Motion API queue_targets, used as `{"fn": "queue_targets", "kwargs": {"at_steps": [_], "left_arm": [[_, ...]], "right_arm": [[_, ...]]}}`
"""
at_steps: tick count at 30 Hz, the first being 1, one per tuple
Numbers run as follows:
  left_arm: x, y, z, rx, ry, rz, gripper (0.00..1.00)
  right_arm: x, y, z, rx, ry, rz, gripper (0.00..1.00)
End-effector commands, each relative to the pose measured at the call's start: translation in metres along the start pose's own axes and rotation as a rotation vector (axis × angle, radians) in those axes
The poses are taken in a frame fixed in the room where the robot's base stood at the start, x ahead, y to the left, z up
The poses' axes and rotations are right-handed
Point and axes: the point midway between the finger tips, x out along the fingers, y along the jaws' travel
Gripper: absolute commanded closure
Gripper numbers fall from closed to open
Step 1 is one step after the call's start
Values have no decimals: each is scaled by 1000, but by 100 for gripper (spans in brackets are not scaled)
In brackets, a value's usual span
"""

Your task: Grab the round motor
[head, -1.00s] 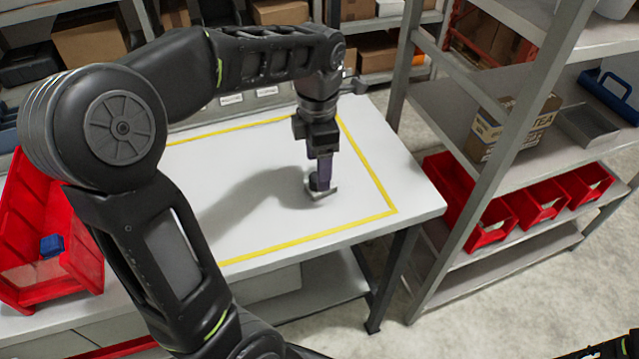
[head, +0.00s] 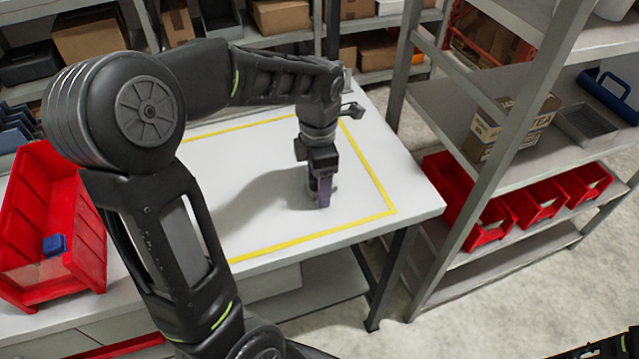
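My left gripper (head: 323,192) points straight down at the tabletop, inside the yellow outline toward its right side. A small grey and dark thing, which looks like the round motor (head: 334,192), sits at its fingertips. The fingers cover most of it, and only a sliver shows beside them. I cannot tell whether the fingers are closed on it or only around it. My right gripper is not in view.
The white table (head: 420,195) has a yellow taped outline (head: 372,218) with clear room inside. A red bin (head: 85,245) holding a blue piece (head: 54,244) stands at the left. A metal shelf (head: 480,190) with red bins and a carton (head: 515,125) stands at the right.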

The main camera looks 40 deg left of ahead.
Motion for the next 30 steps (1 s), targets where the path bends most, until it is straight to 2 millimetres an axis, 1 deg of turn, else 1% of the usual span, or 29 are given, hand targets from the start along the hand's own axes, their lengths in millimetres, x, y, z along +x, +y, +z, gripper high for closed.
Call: {"fn": "queue_targets", "kwargs": {"at_steps": [6,7,30], "left_arm": [[0,0,0,0,0,0,30],[0,0,0,0,0,0,32],[0,0,0,0,0,0,95]], "right_arm": [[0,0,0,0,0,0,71],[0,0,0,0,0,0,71],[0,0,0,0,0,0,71]]}}
